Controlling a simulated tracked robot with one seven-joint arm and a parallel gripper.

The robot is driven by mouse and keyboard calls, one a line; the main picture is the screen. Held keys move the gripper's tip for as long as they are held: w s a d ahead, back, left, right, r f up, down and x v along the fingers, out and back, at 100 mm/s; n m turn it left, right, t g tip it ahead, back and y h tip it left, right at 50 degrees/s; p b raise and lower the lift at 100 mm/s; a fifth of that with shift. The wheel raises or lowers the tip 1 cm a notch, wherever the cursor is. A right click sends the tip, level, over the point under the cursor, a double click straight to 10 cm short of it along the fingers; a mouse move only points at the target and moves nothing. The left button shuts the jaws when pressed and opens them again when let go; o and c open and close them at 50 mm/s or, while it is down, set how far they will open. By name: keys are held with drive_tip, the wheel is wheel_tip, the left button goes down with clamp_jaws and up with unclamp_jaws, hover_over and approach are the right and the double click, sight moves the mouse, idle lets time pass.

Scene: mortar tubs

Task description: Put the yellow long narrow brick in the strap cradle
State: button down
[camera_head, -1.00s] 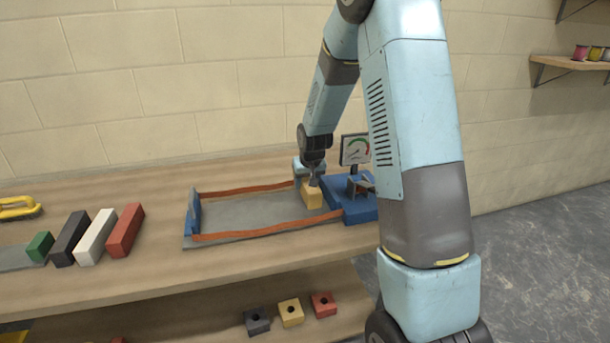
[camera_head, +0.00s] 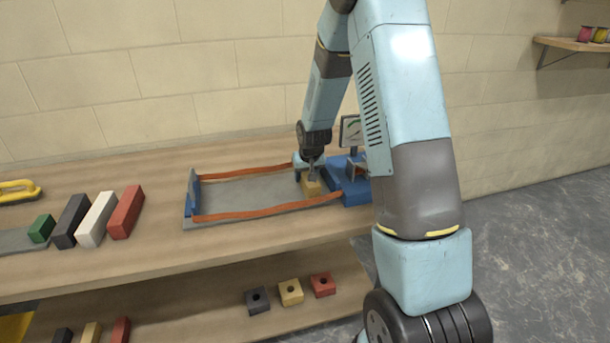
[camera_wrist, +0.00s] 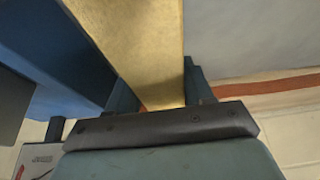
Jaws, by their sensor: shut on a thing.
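The yellow long narrow brick (camera_head: 311,187) is in my gripper (camera_head: 311,168), which is shut on it. In the head view the brick is at the right end of the strap cradle (camera_head: 240,189), between its two orange straps and beside the blue end block. I cannot tell whether it touches the grey bed. In the wrist view the brick (camera_wrist: 135,45) runs up from my gripper (camera_wrist: 165,105), with blue on its left and the grey bed on its right. My gripper hides part of the brick in the head view.
Green (camera_head: 41,229), black (camera_head: 72,222), white (camera_head: 97,220) and red (camera_head: 125,212) bricks lie left of the cradle. Several small holed blocks are on the lower shelf (camera_head: 210,313).

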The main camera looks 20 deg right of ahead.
drive_tip(key=shift+f, duration=0.25)
idle(0.3)
drive_tip(key=shift+c, duration=1.8)
unclamp_jaws()
drive_tip(key=shift+f, duration=0.1)
